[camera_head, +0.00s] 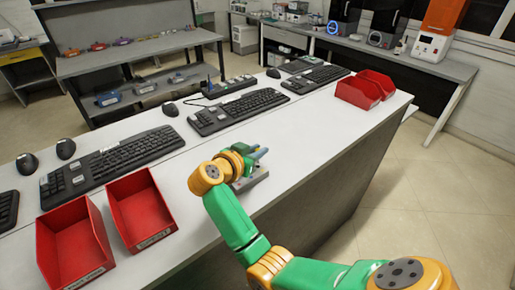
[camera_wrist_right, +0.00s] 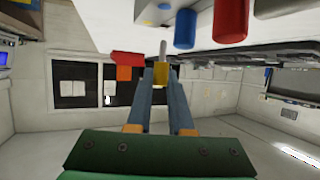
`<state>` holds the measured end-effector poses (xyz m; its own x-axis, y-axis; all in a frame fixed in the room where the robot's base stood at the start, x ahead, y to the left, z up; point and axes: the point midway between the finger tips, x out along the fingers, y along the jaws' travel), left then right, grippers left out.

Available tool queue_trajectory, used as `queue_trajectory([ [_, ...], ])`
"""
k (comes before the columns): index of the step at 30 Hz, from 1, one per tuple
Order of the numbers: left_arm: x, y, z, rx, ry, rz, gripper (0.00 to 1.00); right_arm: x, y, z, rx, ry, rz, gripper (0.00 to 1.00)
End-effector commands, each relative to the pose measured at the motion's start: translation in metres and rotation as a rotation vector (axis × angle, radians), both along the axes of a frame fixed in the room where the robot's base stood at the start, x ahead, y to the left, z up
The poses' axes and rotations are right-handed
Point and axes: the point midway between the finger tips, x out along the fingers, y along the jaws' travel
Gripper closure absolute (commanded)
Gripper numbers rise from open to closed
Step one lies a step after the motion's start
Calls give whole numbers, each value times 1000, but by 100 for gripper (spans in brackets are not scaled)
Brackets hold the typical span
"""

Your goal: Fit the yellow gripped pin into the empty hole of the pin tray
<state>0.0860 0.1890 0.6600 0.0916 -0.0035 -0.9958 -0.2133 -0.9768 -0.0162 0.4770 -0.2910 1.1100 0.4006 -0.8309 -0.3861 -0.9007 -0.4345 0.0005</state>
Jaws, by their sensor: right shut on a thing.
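My right gripper (camera_head: 262,153) is above the front edge of the white table in the head view. In the right wrist view its two blue-grey fingers (camera_wrist_right: 160,76) are shut on the yellow pin (camera_wrist_right: 162,75), whose thin metal shaft points up in the picture. The pin tray is a small grey block (camera_head: 256,181) on the table under the gripper, largely hidden by my arm. In the wrist view a blue pin (camera_wrist_right: 185,29) and a red pin (camera_wrist_right: 231,20) show close by, beyond the yellow pin. The empty hole cannot be made out. My left gripper is out of view.
Two red bins (camera_head: 72,246) (camera_head: 141,207) stand on the table at the left, and red bins (camera_head: 365,89) at the far right end. Keyboards (camera_head: 238,112) and mice (camera_head: 170,109) line the table's back. The white surface right of the tray is clear.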

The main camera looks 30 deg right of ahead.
Motion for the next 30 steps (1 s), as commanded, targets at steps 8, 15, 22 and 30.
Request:
queue_trajectory([
  [8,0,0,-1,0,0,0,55,0,0,-2,0,0,0,100],
  [15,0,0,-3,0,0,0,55,0,0,-8,1,0,0,100],
  [22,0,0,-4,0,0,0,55,0,0,-14,1,0,0,100],
  [30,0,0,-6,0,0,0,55,0,0,-21,1,0,1,100],
])
